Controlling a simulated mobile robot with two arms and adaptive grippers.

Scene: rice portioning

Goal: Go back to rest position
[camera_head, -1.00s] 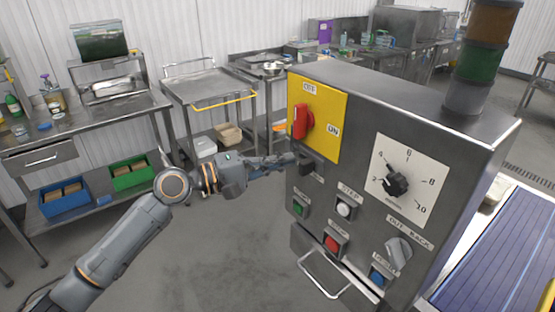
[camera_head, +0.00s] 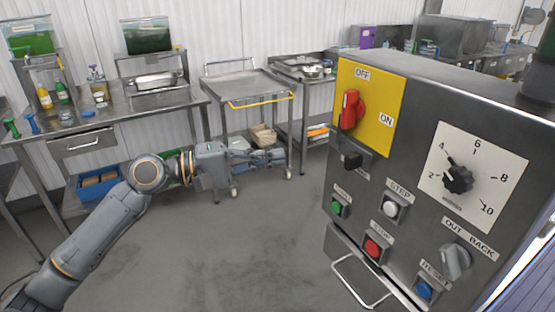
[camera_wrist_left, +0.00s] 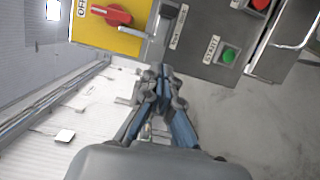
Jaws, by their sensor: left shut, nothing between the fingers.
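My left gripper (camera_head: 268,157) is shut and empty, held in the air to the left of the grey control box (camera_head: 345,215). It is apart from the box in the head view. The left wrist view shows its closed fingers (camera_wrist_left: 160,85) with the box beyond them. The box carries a red rotary switch (camera_head: 350,108) on a yellow plate, a black selector below it, green, white, red and blue buttons, and a numbered dial (camera_head: 457,179). My right gripper is in neither view.
A steel trolley (camera_head: 245,86) with a yellow handle stands behind my gripper. A steel workbench (camera_head: 110,115) with bottles is at the left. A blue bin (camera_head: 87,190) sits on its lower shelf. A blue conveyor surface lies at the right edge. The floor (camera_head: 240,255) between is clear.

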